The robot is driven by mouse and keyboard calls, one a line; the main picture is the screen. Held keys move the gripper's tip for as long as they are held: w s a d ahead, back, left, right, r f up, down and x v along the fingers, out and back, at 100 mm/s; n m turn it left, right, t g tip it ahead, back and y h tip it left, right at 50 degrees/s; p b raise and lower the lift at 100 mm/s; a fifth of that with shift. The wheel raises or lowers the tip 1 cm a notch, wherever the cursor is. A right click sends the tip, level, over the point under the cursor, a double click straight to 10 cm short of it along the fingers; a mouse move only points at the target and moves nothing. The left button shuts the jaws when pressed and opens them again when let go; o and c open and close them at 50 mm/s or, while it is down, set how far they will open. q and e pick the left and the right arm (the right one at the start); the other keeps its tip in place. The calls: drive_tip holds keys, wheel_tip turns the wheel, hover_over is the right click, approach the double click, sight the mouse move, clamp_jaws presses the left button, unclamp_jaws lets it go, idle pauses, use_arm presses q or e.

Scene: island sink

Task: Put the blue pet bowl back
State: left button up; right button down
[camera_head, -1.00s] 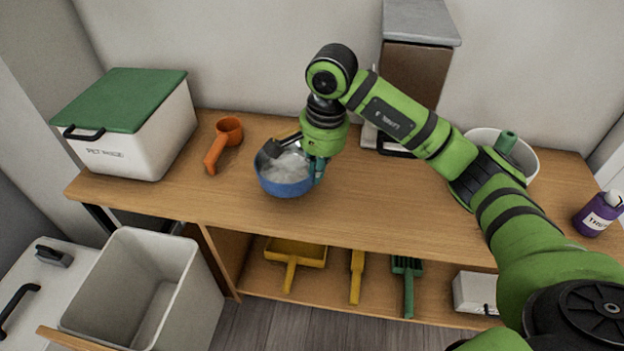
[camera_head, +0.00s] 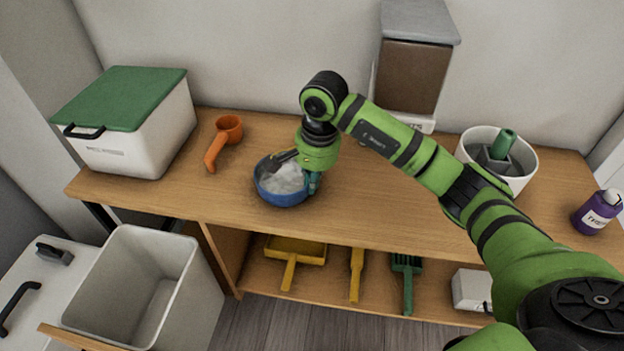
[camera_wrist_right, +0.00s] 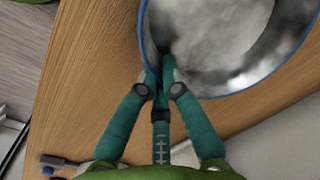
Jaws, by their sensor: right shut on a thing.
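The blue pet bowl (camera_head: 283,193), whitish-grey inside, is at the wooden tabletop (camera_head: 350,205), left of its middle. It also shows in the right wrist view (camera_wrist_right: 215,94), filling the top right. My right gripper (camera_head: 312,184) is shut on the bowl's right rim; the wrist view shows its teal fingers (camera_wrist_right: 162,75) together at the rim, one partly hidden behind the wall. Whether the bowl's base touches the table I cannot tell. My left gripper does not show.
An orange scoop (camera_head: 222,140) and a white bin with a green lid (camera_head: 125,115) are to the left. A food dispenser (camera_head: 412,75) stands at the back, a white bucket (camera_head: 528,163) and purple bottle (camera_head: 598,212) at the right. An open bin (camera_head: 185,300) is below left.

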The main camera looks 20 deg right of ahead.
drive_tip(key=c, duration=1.4)
unclamp_jaws()
drive_tip(key=shift+r, duration=0.1)
drive_tip(key=r, duration=0.8)
drive_tip(key=s+r, duration=0.1)
drive_tip(key=r, duration=0.3)
drive_tip(key=shift+d, duration=0.35)
